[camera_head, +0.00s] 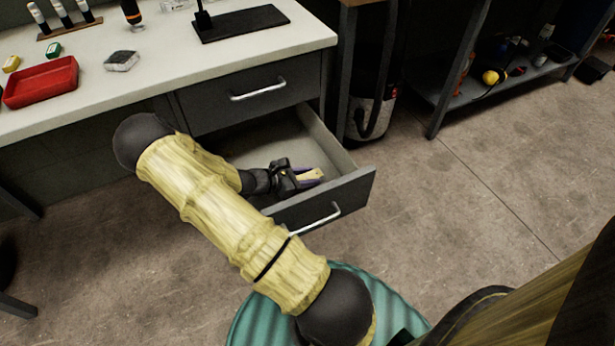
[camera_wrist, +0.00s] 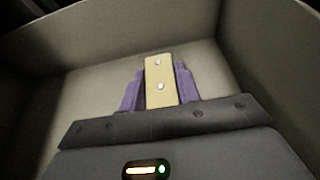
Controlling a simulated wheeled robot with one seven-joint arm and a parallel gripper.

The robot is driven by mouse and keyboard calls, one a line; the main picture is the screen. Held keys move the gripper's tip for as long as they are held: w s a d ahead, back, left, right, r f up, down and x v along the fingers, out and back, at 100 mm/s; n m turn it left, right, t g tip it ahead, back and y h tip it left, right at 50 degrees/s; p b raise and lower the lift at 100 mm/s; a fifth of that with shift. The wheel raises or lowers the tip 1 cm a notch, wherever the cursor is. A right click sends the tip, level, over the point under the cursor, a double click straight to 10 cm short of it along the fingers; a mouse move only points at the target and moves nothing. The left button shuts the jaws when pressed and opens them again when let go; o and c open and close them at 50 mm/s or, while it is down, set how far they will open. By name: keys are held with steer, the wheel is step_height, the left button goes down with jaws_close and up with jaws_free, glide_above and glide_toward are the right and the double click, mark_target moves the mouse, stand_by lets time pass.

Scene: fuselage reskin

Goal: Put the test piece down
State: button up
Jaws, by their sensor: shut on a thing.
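In the head view the test piece (camera_head: 311,174) shows at the tip of my gripper (camera_head: 308,177), inside the open lower drawer (camera_head: 355,183). In the wrist view the drawer's pale floor and walls (camera_wrist: 240,40) surround the piece. Whether the piece touches the drawer floor I cannot tell. My arm covers part of the drawer's left side.
The upper drawer (camera_head: 262,97) is closed above the open one. The worktop (camera_head: 150,95) holds a red tray (camera_head: 40,82), a grey block (camera_head: 121,61) and a black stand (camera_head: 240,24). A dark shelf unit (camera_head: 450,90) stands at the right.

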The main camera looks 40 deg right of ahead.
steer(key=shift+f, duration=0.6)
steer(key=o, duration=1)
steer(key=shift+r, duration=0.55)
steer(key=p+v, duration=0.4)
steer(key=v, duration=0.7)
steer(key=shift+a+r, duration=0.15)
steer(key=shift+r, duration=0.05)
steer(key=shift+w+a, duration=0.1)
steer(key=shift+a, duration=0.25)
